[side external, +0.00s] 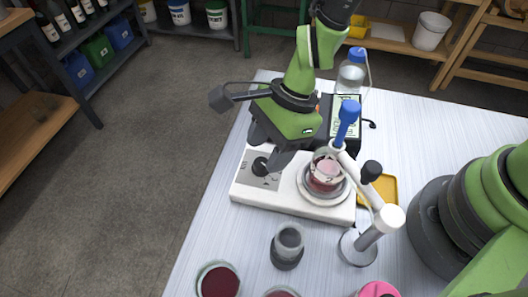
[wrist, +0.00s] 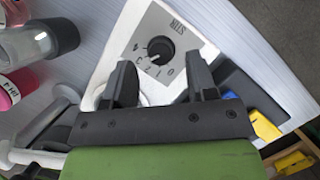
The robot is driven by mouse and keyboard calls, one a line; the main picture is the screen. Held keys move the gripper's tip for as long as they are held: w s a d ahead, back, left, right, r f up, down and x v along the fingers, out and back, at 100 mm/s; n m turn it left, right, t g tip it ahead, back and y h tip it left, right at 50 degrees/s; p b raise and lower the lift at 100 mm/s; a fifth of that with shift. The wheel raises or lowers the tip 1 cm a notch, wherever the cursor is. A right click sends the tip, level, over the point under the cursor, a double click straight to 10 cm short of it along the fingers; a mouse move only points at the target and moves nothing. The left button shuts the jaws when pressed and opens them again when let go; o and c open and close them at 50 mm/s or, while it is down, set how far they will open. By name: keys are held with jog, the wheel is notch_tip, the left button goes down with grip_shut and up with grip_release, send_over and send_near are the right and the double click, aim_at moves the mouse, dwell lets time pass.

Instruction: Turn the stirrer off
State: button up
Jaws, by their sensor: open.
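The stirrer (side external: 287,207) is a white box on the table, with a round plate at its right end carrying a glass beaker (side external: 326,172) of red liquid. Its black knob (side external: 260,166) sits on a grey panel at the left end. In the wrist view the knob (wrist: 160,48) shows clearly, with numbers around it and a STIR label; I cannot tell its pointer setting surely. My gripper (side external: 267,152) is open over the panel, pointing down. In the wrist view its two fingers (wrist: 160,62) appear on either side of the knob, with nothing between them; contact is not visible.
A stand with a white arm and blue-topped probe (side external: 348,112) leans over the beaker. A blue-capped bottle (side external: 351,72) and a device with a display (side external: 345,117) stand behind. The floor left is clear.

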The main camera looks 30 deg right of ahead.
jog(key=shift+x, duration=1.1)
jog(key=c, duration=0.9)
